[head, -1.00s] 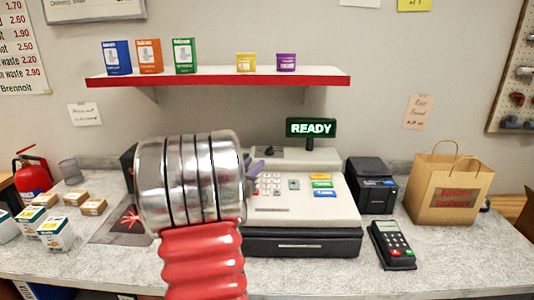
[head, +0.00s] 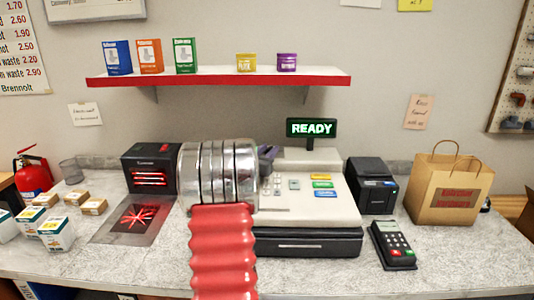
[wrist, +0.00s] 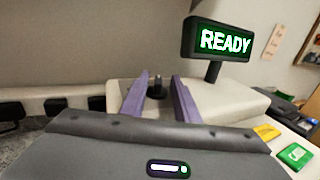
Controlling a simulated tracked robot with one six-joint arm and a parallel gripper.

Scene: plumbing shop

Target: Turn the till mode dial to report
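The till (head: 310,205) stands on the counter, with its green-lit display (head: 311,128) reading READY; the display (wrist: 225,41) also shows in the wrist view. A small black dial (wrist: 157,88) stands on the till's pale upper top. My gripper (wrist: 160,82) has two purple fingers, spread apart, one on each side of the dial as seen from the wrist. I cannot tell whether they touch it or stop short. In the head view my gripper (head: 268,153) is mostly behind my metal wrist, which hides the dial and its marks.
A card terminal (head: 391,244), a black printer (head: 371,185) and a paper bag (head: 449,187) stand right of the till. A black scanner box (head: 150,168) and small cartons (head: 56,233) are on the left. A red-edged shelf (head: 220,77) hangs above.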

